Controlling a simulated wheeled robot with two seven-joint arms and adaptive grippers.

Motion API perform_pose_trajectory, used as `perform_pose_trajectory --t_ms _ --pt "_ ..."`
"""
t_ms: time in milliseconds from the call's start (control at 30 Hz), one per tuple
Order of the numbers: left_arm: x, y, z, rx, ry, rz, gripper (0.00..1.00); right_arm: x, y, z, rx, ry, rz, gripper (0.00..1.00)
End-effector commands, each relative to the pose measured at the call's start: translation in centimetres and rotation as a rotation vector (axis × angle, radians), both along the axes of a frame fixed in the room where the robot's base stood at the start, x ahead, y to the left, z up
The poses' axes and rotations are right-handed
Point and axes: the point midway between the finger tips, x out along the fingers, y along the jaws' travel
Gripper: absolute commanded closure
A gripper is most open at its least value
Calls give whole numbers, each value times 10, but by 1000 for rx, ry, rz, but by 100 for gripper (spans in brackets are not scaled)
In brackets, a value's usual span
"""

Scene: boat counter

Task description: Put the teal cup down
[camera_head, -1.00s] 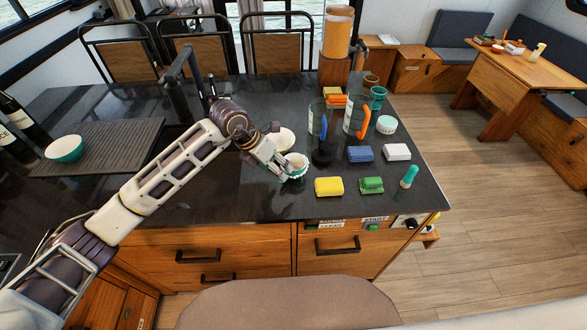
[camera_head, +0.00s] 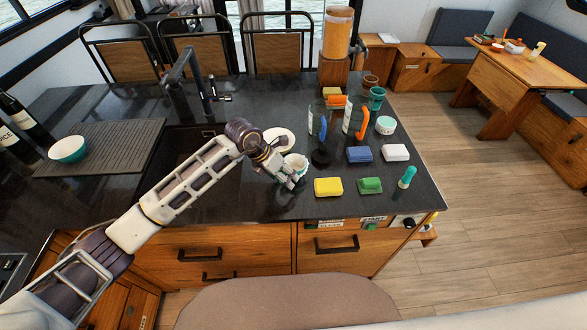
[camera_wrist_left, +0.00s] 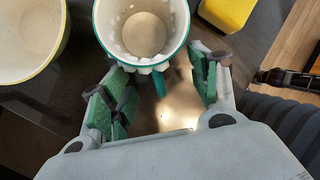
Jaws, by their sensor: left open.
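The teal cup (camera_head: 297,161) stands upright on the dark counter, with a pale inside and a teal rim. My left gripper (camera_head: 292,182) is at its near side, open, and partly covers it. In the left wrist view the cup (camera_wrist_left: 143,24) is just beyond the open fingers of my left gripper (camera_wrist_left: 160,98). Its teal handle points back into the gap between the fingers, and the fingers look apart from it. The cup's base is hidden in both views. My right gripper is not in view.
A pale bowl (camera_head: 279,138) is close behind the cup, and a yellow sponge (camera_head: 328,187) is to its right. The sink (camera_head: 190,180) lies left, partly behind my arm.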

Motion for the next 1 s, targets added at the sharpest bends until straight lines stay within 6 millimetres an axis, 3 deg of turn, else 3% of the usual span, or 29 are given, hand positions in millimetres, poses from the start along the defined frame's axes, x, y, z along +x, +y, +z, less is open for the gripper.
perform_pose_trajectory --t_ms 433,900,1000 --pt "0 0 -1 0 0 0 40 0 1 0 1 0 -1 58" --pt "0 0 -1 0 0 0 100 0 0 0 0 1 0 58" --pt "0 0 -1 1 1 0 100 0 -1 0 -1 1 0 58"
